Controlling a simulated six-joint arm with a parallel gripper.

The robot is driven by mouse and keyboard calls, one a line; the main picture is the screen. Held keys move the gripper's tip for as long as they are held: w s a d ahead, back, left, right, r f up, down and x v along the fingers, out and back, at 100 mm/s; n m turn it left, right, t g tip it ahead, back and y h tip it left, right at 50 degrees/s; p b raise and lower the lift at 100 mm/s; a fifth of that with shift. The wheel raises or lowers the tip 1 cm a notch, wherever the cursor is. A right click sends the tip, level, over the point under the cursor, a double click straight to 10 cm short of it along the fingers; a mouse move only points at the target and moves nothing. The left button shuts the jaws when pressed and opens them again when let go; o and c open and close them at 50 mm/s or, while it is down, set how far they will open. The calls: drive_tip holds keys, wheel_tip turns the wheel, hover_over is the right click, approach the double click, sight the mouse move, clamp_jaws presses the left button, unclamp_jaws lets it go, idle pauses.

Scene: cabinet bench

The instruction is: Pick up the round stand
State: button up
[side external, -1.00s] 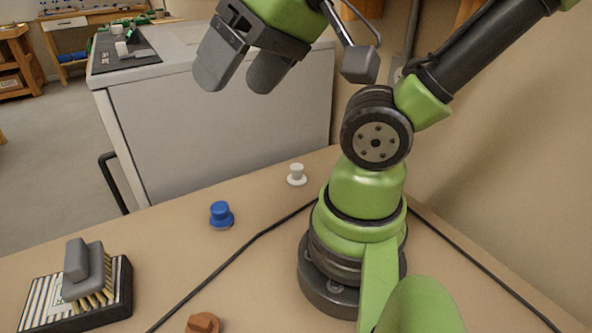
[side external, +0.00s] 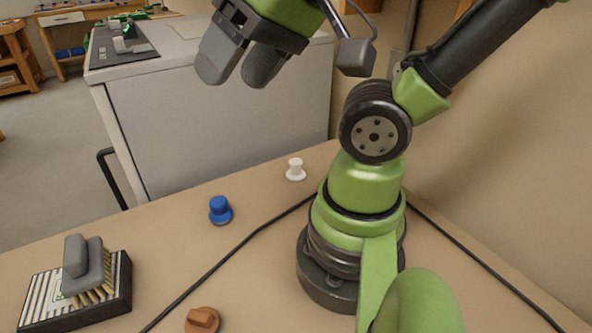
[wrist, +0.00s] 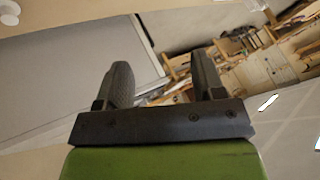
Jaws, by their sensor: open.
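Three small round-based pieces stand on the tan bench in the side view: a white one (side external: 296,170), a blue one (side external: 220,210) and an orange-brown one (side external: 203,320) cut by the bottom edge. I cannot tell which is the round stand. My gripper (side external: 238,76) is open and empty, high above the bench at the top of the side view, with the pieces below it. In the wrist view my gripper (wrist: 163,82) shows its two fingers apart with nothing between them. A white shape at the wrist view's top left is too cropped to identify.
A grey brush (side external: 86,268) rests on a striped dark-edged box (side external: 65,305) at the lower left. A black cable (side external: 215,268) crosses the bench. A grey cabinet (side external: 220,120) stands behind it. The bench around the blue piece is clear.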

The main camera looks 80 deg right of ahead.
drive_tip(key=w+d+f+m+g+h, duration=0.25)
drive_tip(key=w+d+f+m, duration=0.2)
drive_tip(key=d+m, duration=0.5)
drive_tip(key=m+g, duration=0.5)
drive_tip(key=m, duration=1.7)
approach(296, 162)
drive_tip(key=shift+a+f+t, duration=0.1)
drive_tip(key=shift+t, duration=0.15)
drive_tip(key=shift+m+y, duration=0.25)
drive_tip(key=shift+m, duration=0.3)
drive_tip(key=f, duration=0.5)
drive_tip(key=shift+s+d, duration=0.25)
drive_tip(key=shift+w+d+f, duration=0.1)
drive_tip(key=shift+w+f, duration=0.05)
drive_tip(key=shift+f, duration=2.8)
drive_tip(key=c, duration=1)
